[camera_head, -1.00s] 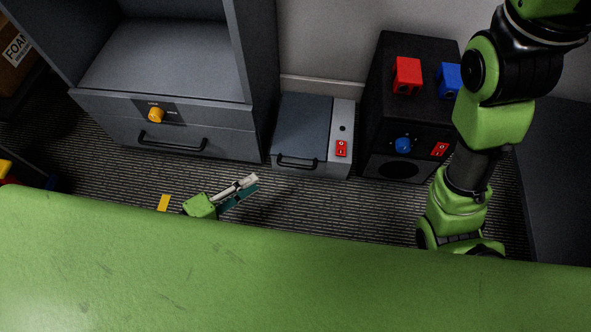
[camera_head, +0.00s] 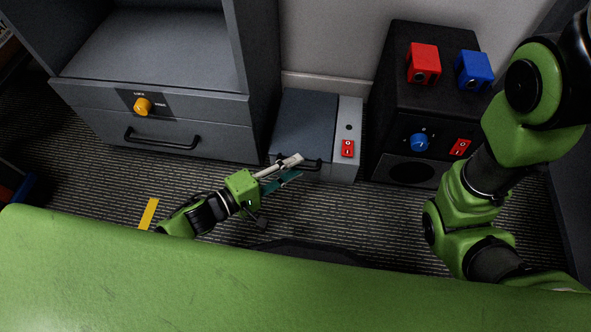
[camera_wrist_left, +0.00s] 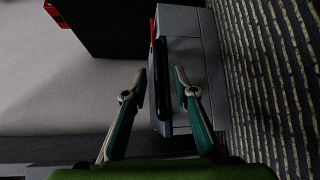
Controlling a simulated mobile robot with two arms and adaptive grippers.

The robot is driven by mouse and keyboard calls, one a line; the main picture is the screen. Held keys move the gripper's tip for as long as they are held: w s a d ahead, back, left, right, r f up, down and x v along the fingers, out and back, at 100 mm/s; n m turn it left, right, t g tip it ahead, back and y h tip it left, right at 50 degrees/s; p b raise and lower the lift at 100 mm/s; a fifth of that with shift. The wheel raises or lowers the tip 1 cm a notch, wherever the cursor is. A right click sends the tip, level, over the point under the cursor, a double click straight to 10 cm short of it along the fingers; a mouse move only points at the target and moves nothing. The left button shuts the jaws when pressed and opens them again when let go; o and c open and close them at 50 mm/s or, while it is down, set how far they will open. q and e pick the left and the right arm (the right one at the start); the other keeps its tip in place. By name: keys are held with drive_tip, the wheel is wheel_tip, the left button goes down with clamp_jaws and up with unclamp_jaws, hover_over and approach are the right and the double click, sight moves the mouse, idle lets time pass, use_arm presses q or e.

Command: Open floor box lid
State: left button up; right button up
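The floor box (camera_head: 353,112) stands on the carpet against the back wall. Its dark grey lid (camera_head: 304,118) is shut, with a black handle (camera_head: 312,164) at the front. My left gripper (camera_head: 296,167) is at the box's front, by the handle, and partly covers its left end. In the left wrist view my gripper (camera_wrist_left: 158,82) is open and empty. The handle (camera_wrist_left: 162,85) appears between its two fingers there, and the grey box shows behind. I cannot tell whether a finger touches it. My right arm is in view on the right, but its gripper is not.
A grey cabinet (camera_head: 185,108) with a drawer and yellow knob (camera_head: 143,106) stands left of the box. A black unit (camera_head: 398,100) with a red block (camera_head: 423,64) and a blue block (camera_head: 473,69) on top stands close on the right. Carpet in front is clear.

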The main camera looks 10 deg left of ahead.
use_arm(q)
drive_tip(key=shift+w+d, duration=0.45)
clamp_jaws()
